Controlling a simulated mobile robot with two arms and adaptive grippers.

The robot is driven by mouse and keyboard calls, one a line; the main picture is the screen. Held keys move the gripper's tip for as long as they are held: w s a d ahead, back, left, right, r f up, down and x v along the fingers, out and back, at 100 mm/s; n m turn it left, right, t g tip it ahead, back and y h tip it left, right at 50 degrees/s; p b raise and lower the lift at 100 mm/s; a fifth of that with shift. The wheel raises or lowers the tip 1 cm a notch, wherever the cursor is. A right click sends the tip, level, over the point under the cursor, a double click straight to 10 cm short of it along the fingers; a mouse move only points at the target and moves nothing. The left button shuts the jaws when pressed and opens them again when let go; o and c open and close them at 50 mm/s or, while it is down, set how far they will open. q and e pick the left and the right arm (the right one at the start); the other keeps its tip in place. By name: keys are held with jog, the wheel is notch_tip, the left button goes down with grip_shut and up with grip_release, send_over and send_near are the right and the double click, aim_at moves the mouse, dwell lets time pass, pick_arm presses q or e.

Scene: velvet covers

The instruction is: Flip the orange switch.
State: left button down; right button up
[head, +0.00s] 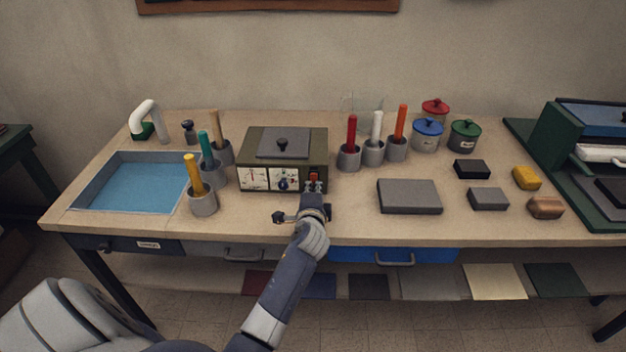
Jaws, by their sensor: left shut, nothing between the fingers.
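An olive-green box (282,160) with a grey lid and black knob stands on the workbench at the middle. Its front has two white gauge panels at the left and a small orange-red switch (314,175) at the right end. My left gripper (314,187) is shut and empty, with its fingertips right in front of and just below the switch. They partly cover the lower part of that corner, and I cannot tell whether they touch the switch. Which way the switch is set is too small to tell. My right gripper is out of view.
Cups with coloured-handled tools stand left of the box, beside a blue-filled basin (139,187), and right of it (349,158). A flat grey block (409,196) lies at the right front. Lidded jars (427,135) stand behind. Bare bench lies along the front edge.

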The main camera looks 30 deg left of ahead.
pick_arm(q)
jog(key=shift+w+a+f, duration=0.1)
jog(key=shift+w+a, duration=0.15)
jog(key=shift+w, duration=0.15)
jog(key=shift+w+a, duration=0.1)
jog(key=shift+w, duration=0.05)
dwell(0.4)
jog(key=shift+s+d, duration=0.3)
jog(key=shift+s, duration=0.2)
jog(key=shift+p+v, duration=1.15)
jog(key=shift+v, duration=0.95)
jog(key=shift+p+v, duration=0.45)
jog(key=shift+v, duration=0.8)
